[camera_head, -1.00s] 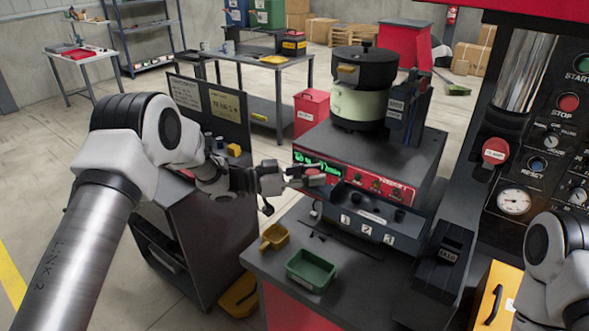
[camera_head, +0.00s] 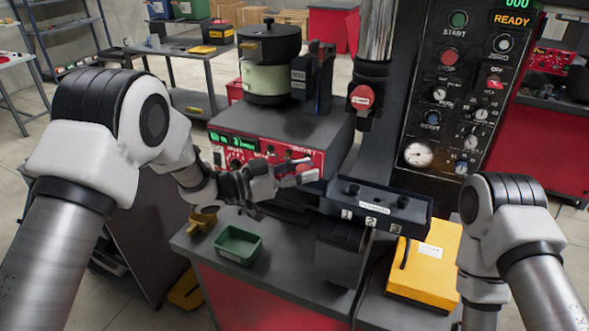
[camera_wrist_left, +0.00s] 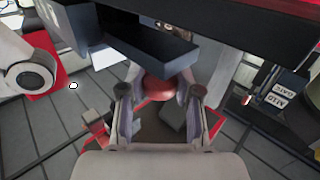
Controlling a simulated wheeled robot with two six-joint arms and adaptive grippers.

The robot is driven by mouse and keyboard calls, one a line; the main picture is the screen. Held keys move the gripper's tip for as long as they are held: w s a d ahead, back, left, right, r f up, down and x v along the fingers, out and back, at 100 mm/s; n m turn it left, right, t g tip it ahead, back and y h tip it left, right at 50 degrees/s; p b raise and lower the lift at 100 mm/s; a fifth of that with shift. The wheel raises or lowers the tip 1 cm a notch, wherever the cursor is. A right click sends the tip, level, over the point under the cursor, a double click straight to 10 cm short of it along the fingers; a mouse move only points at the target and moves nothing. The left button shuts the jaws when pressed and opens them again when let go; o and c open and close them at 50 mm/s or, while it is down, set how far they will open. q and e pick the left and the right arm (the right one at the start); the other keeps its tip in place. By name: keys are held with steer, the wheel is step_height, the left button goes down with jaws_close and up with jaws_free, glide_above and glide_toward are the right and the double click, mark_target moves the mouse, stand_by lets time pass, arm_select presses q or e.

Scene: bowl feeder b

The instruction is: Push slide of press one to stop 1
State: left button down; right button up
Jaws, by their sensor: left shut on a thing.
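The dark slide (camera_head: 388,192) of the press, with labels 1, 2 and 3 on its front face, stands to the right of the feeder base, before the press column. My left gripper (camera_head: 300,171) is at its left end. It is shut on a red knob, which shows as a round red shape (camera_wrist_left: 159,88) between the fingertips (camera_wrist_left: 159,92) in the left wrist view. The dark slide body (camera_wrist_left: 155,52) lies just beyond the knob there. Which stop the slide stands at is not clear. My right arm shows at the right, but its gripper is out of frame.
The bowl feeder (camera_head: 269,75) stands on a grey base with a red panel (camera_head: 255,149). A green bin (camera_head: 238,246) and a small yellow scoop (camera_head: 202,221) are on the bench. A black block (camera_head: 340,255) lies under the slide, and a yellow box (camera_head: 427,270) is to the right.

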arm_select(q)
steer(key=shift+s+d+f, duration=0.15)
steer(key=shift+d+f, duration=0.05)
steer(key=shift+f, duration=0.1)
steer(key=shift+a, duration=0.1)
steer(key=c, duration=0.8)
jaws_free()
steer(key=shift+o, duration=0.2)
steer(key=shift+w, duration=0.2)
steer(key=shift+r, duration=0.1)
steer(key=v, duration=1.2)
